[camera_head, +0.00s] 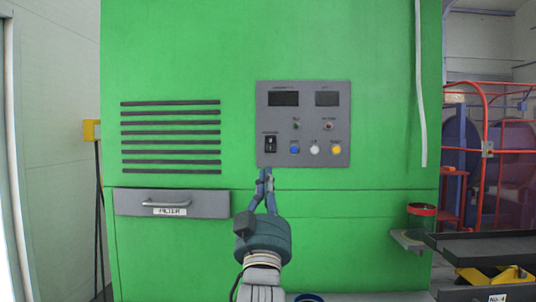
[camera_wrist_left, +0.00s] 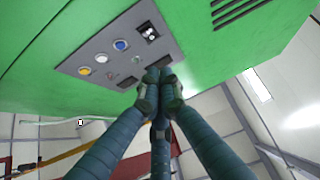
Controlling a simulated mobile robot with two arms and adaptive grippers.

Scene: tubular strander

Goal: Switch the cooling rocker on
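The cooling rocker is taken to be the black rocker switch (camera_head: 270,143) at the lower left of the grey control panel (camera_head: 303,110); its label is too small to read. In the left wrist view the rocker (camera_wrist_left: 149,31) shows at the panel's upper right end. Its on or off position is unclear. My left gripper (camera_head: 265,173) points up at the panel's lower edge, just below the rocker in the picture. Its fingertips (camera_wrist_left: 157,78) are together with nothing visible between them. Contact with the panel cannot be told. My right gripper is not in view.
Blue (camera_head: 294,149), white (camera_head: 315,150) and yellow (camera_head: 336,149) buttons sit right of the rocker. Two small knobs and two dark displays are above. A filter drawer (camera_head: 171,203) is below left on the green cabinet (camera_head: 200,60).

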